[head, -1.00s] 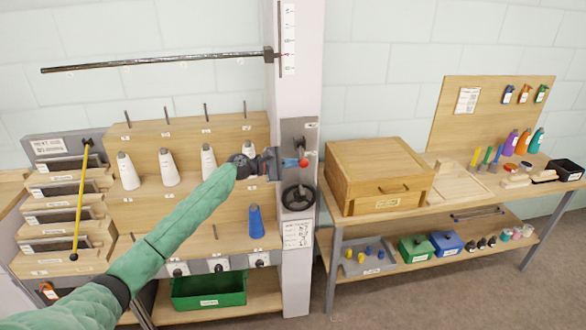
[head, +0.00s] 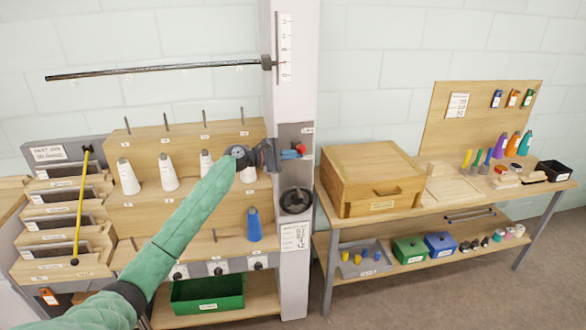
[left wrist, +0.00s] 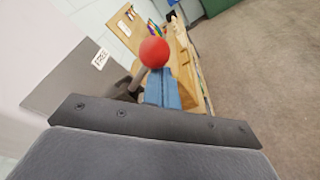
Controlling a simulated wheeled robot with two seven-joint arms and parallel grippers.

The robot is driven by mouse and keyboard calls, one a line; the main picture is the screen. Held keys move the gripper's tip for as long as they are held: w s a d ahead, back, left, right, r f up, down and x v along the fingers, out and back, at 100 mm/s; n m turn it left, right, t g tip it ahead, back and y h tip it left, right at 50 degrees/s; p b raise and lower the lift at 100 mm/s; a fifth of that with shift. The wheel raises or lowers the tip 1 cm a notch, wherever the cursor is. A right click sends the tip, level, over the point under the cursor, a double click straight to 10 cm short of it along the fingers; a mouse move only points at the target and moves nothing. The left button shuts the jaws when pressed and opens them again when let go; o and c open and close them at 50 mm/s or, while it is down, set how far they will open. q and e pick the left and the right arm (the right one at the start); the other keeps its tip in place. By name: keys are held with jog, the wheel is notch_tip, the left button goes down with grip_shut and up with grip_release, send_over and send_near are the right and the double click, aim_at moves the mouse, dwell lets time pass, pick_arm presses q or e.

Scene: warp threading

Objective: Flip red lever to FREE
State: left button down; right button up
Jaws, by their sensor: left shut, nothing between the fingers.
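The red lever's round knob (head: 301,148) stands out from the grey panel on the white post, below a small label (head: 306,130). In the left wrist view the red knob (left wrist: 154,52) and its grey stem (left wrist: 137,76) show clearly, with a white label (left wrist: 100,59) on the panel, its text hard to read. My left gripper (head: 290,154) is shut and empty, its blue fingertips just below and beside the knob. The blue fingers (left wrist: 162,90) look close under the knob; I cannot tell whether they touch. My right gripper is out of view.
A black handwheel (head: 296,201) sits on the post below the lever. Thread cones (head: 128,177) stand on the rack to the left. A wooden box (head: 372,180) stands on the bench to the right. A dark bar (head: 150,72) extends left from the post above.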

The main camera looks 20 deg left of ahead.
pick_arm(q)
jog(key=shift+r, duration=0.3)
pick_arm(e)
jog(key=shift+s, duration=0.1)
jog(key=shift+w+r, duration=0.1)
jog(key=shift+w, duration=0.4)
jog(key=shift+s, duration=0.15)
